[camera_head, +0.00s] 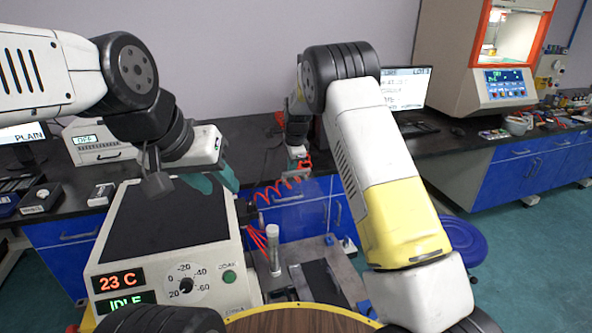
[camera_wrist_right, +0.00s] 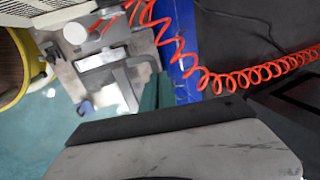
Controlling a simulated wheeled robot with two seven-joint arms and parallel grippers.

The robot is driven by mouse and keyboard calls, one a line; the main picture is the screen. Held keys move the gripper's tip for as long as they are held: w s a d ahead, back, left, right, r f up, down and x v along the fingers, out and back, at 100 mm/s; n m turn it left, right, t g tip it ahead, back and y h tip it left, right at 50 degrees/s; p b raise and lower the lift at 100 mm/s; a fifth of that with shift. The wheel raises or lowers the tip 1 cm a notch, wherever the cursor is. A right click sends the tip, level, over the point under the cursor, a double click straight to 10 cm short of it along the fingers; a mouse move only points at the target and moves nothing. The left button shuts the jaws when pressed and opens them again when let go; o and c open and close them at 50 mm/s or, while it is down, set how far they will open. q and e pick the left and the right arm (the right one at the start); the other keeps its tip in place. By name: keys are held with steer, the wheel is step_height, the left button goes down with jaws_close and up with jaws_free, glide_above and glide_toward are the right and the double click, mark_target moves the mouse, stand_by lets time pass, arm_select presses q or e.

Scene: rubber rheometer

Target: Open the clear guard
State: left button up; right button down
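I cannot make out a clear guard for sure. A tall beige machine (camera_head: 465,50) stands at the back right with a lit, orange-framed window (camera_head: 510,35); whether a clear pane covers it is not visible. My left gripper (camera_head: 222,177) is over the back right of the black-topped instrument (camera_head: 165,225); its finger gap is unclear. My right arm reaches up and away in the middle, and my right gripper (camera_head: 298,158) is small and partly hidden near the bench edge, far left of the beige machine.
A red coiled hose (camera_head: 285,188) hangs in front of the blue cabinets, and shows in the right wrist view (camera_wrist_right: 235,78). A clear cylinder (camera_head: 273,250) stands upright beside the instrument. A round brown table (camera_head: 300,322) is at the front. Open floor (camera_head: 540,250) lies right.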

steer(key=shift+w+a+f, duration=0.1)
steer(key=shift+w+a, duration=0.15)
steer(key=shift+w, duration=0.55)
steer(key=shift+w+a+f, duration=0.1)
steer(key=shift+w+a, duration=0.15)
steer(key=shift+w, duration=0.5)
steer(key=shift+w+a, duration=0.25)
steer(key=shift+w, duration=0.55)
steer(key=s+d+r+n, duration=0.1)
steer(key=s+d+r, duration=0.2)
steer(key=r, duration=0.4)
steer(key=s+d+r+n, duration=0.1)
steer(key=s+d+r, duration=0.25)
steer(key=r, duration=0.45)
steer(key=s+d+r+n+y, duration=0.1)
steer(key=s+d+r+n, duration=0.1)
steer(key=s+d+r, duration=0.3)
steer(key=s+d+r+n+y, duration=0.15)
steer(key=s+r, duration=0.25)
steer(key=s, duration=0.4)
steer(key=s+d+n+t, duration=0.1)
steer(key=s+n, duration=0.4)
steer(key=s, duration=0.9)
steer(key=s+d+f+n+t+h, duration=0.1)
steer(key=s+d+n, duration=0.3)
steer(key=s, duration=1)
steer(key=shift+d+f+n+t, duration=0.2)
steer(key=shift+d+n+t, duration=0.05)
steer(key=shift+n+t, duration=0.15)
